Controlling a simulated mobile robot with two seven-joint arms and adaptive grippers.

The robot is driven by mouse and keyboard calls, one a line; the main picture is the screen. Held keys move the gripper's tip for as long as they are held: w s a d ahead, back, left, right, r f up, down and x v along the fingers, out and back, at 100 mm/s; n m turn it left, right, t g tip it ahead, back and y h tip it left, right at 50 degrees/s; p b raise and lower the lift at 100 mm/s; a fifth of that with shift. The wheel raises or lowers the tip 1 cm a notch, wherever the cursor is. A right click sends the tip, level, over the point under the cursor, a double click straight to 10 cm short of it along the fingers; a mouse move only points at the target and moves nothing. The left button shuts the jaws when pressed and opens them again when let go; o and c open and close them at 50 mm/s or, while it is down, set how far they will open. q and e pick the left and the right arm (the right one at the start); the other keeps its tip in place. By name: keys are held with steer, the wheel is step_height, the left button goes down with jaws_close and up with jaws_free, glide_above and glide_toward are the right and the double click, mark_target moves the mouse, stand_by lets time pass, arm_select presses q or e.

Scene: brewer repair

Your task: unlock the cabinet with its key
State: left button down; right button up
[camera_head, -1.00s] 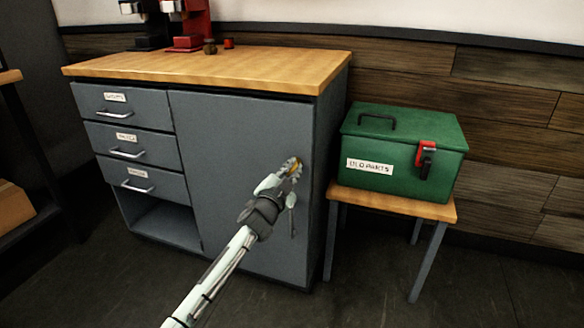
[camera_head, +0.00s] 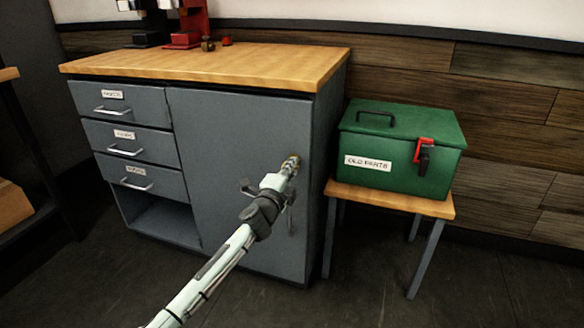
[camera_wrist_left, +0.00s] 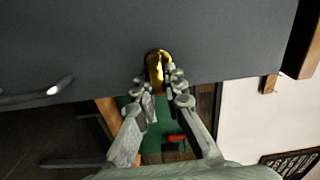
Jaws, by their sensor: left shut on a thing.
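The grey cabinet (camera_head: 235,130) stands against the wall, its large right-hand door closed. My left gripper (camera_head: 287,171) is at the upper right part of that door. In the left wrist view its fingers (camera_wrist_left: 166,84) are shut on the brass-coloured key (camera_wrist_left: 157,68), which is against the door face. A dark ring shows around the brass; the lock itself is mostly hidden, and I cannot tell how deep the key sits. The door's handle (camera_head: 291,222) is just below the gripper, partly covered; it also shows in the left wrist view (camera_wrist_left: 35,96). My right gripper is not in view.
A green box labelled "OLD PARTS" (camera_head: 400,150) sits on a small table (camera_head: 440,207) right of the cabinet. Red and black machines stand on the wooden top (camera_head: 200,65). Three drawers (camera_head: 128,142) are shut at the left. The floor in front is clear.

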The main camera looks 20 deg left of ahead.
arm_select(q)
steer(key=shift+m, duration=0.4)
steer(key=c, duration=1.6)
jaws_free()
steer(key=s, duration=1.2)
steer(key=shift+a, duration=0.25)
